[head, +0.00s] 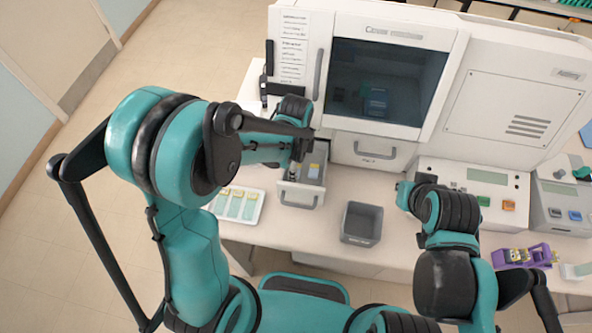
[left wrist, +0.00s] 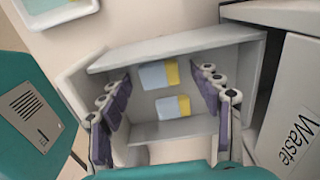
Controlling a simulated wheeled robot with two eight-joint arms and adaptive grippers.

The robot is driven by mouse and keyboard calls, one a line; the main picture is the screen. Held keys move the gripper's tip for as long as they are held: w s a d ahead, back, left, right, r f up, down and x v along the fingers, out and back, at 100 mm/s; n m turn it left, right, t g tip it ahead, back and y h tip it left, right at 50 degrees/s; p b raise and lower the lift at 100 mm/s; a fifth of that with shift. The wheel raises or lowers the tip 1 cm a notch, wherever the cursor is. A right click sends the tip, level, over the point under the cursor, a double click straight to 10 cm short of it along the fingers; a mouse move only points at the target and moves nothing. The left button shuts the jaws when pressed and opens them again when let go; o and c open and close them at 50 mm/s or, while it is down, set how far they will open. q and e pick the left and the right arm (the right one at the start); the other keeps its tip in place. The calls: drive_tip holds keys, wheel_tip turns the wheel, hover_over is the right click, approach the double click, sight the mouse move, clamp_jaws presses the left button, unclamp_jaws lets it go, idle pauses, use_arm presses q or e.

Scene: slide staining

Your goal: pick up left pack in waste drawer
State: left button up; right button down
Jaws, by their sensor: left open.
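The waste drawer (head: 300,194) is pulled out at the front of the white machine. In the left wrist view the drawer (left wrist: 180,42) holds two flat packs, each light blue and yellow. The left pack (left wrist: 153,75) is the upper one there, and the other pack (left wrist: 168,108) lies below it.
A white tray of slides (head: 238,218) lies left of the drawer. A grey open bin (head: 362,224) stands right of it. The panel marked Waste (left wrist: 295,110) is close to my left gripper's right side. A purple rack (head: 520,256) lies farther right.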

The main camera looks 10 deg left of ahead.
use_arm(q)
drive_tip(key=c, duration=1.2)
drive_tip(key=shift+r, duration=0.1)
